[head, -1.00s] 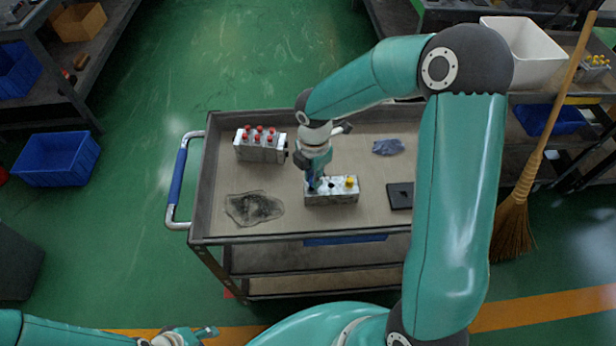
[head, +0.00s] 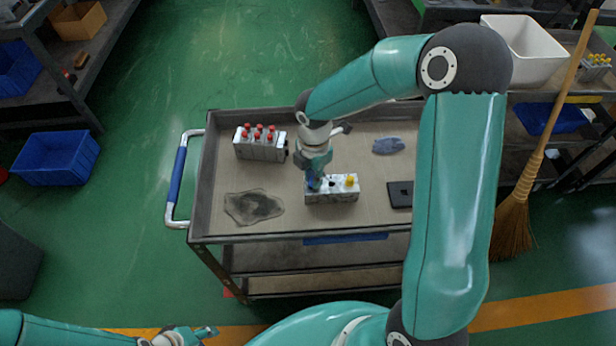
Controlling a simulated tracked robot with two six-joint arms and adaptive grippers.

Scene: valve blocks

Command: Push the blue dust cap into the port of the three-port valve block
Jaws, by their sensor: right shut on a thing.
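The three-port valve block (head: 340,195) is a grey metal block on the cart top. A yellow cap (head: 350,181) sits at its right end, and a dark open port (head: 332,184) shows in the middle. My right gripper (head: 314,184) points down over the left end of the block, shut on the small blue dust cap (head: 313,183). The cap is mostly hidden by the fingers, at the block's left port. I cannot tell how deep it sits. My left gripper (head: 208,332) is at the bottom edge, away from the cart; its jaw opening is unclear.
A second block with several red caps (head: 262,148) stands behind and left. A dark stain (head: 254,207), a blue rag (head: 388,146) and a black plate (head: 399,195) lie on the cart top (head: 225,170). A broom (head: 515,215) leans at right.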

